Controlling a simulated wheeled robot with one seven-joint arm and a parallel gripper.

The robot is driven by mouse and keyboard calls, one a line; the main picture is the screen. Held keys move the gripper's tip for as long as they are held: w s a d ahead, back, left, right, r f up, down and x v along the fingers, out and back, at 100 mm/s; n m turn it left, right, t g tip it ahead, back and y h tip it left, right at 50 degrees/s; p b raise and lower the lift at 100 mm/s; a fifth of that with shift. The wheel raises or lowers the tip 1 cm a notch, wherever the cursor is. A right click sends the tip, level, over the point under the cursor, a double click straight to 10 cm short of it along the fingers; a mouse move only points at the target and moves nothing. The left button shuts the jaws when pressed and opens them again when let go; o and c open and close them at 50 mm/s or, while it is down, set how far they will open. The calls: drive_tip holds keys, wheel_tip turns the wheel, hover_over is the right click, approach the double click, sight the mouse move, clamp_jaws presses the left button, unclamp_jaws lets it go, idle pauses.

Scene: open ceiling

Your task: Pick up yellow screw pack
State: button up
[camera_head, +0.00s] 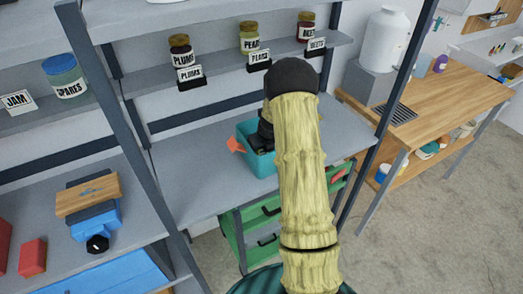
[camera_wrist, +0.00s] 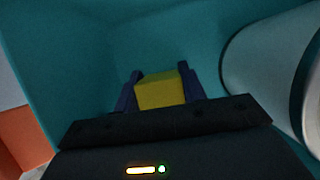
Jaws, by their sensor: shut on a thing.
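In the wrist view the yellow screw pack (camera_wrist: 161,92) is a small yellow block between the two dark blue fingers of my gripper (camera_wrist: 161,95). My gripper is shut on it. The teal walls of a bin (camera_wrist: 90,50) surround the pack and the fingers. In the head view the teal bin (camera_head: 262,169) stands on the grey shelf, and my arm reaches over it. The wrist end dips into the bin there, and the pack and fingertips are hidden.
A white round object (camera_wrist: 280,65) lies close to the right of my fingers in the wrist view. An orange piece (camera_head: 236,145) is at the bin's left side. Labelled jars (camera_head: 181,53) stand on the shelf above. Grey shelf surface (camera_head: 190,190) is free left of the bin.

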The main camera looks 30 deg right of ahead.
drive_tip(key=shift+r, duration=0.1)
wheel_tip(320, 180, up, 10)
drive_tip(key=shift+f, duration=0.1)
idle(0.3)
drive_tip(key=shift+b, duration=0.3)
